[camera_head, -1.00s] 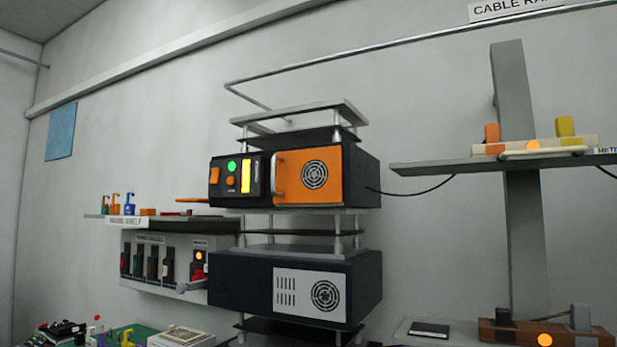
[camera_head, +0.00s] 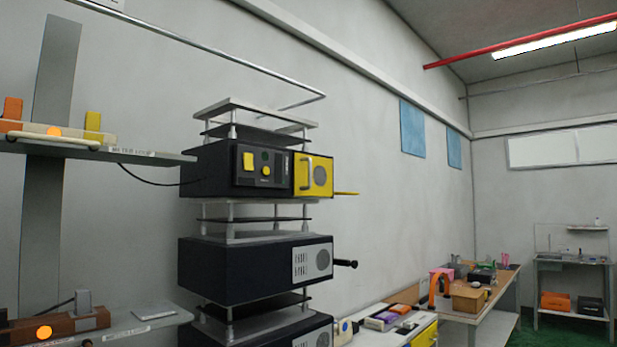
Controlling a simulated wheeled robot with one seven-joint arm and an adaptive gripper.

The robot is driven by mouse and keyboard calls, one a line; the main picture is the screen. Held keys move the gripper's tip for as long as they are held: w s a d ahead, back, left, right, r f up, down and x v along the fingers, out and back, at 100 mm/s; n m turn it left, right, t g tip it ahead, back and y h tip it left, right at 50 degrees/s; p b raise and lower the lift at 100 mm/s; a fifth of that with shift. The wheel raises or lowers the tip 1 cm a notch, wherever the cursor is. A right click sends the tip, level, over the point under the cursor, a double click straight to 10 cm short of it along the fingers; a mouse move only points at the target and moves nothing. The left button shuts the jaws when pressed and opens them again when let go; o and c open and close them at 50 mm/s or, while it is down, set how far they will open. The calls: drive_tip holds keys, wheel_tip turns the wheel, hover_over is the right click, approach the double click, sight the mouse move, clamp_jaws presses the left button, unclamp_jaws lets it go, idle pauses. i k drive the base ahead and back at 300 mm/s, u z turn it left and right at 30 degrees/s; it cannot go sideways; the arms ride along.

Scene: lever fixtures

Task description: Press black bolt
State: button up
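A black knob-ended rod (camera_head: 345,263) sticks out from the right side of the middle black box (camera_head: 240,272); I cannot tell whether it is the black bolt. No other part in view is clearly a black bolt. My gripper is not in view.
On the left, a grey shelf (camera_head: 150,157) carries a cream bar with orange and yellow blocks. A lower shelf (camera_head: 150,322) carries a brown bar (camera_head: 60,326) with an orange light. A cluttered workbench (camera_head: 505,281) stands at the right.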

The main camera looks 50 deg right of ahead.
sight(341, 262)
drive_tip(key=z, duration=1.95)
drive_tip(key=i, duration=1.05)
drive_tip(key=u, duration=0.7)
